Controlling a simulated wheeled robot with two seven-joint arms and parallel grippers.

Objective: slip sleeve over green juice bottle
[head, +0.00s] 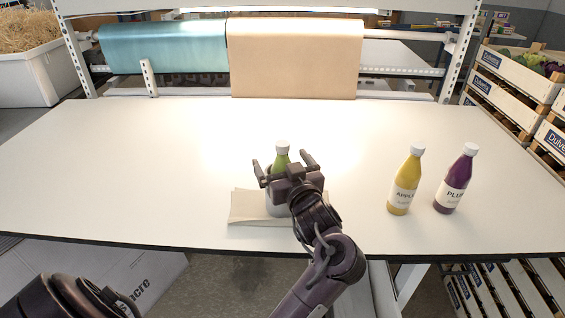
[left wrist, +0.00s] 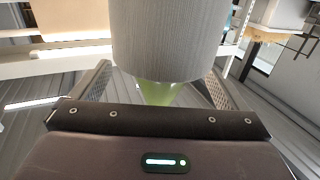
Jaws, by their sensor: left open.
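The green juice bottle (head: 281,162) with a white cap stands upright near the front middle of the table. A pale grey ribbed sleeve (head: 275,206) surrounds its lower body; in the left wrist view the sleeve (left wrist: 168,40) shows large, with the bottle's green shoulder (left wrist: 158,92) tapering out of it. My left gripper (head: 284,166) is open around the bottle's upper part, a finger on either side, and hides much of the bottle and sleeve. Both fingers look apart from the sleeve in the left wrist view. The sleeve's bottom is partly hidden. My right gripper is not in view.
A tan kraft sheet (head: 243,208) lies under the sleeved bottle. A yellow apple bottle (head: 409,170) and a purple plum bottle (head: 463,170) stand to the right. Teal (head: 165,48) and brown (head: 295,60) paper rolls hang at the back. The table's left side is clear.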

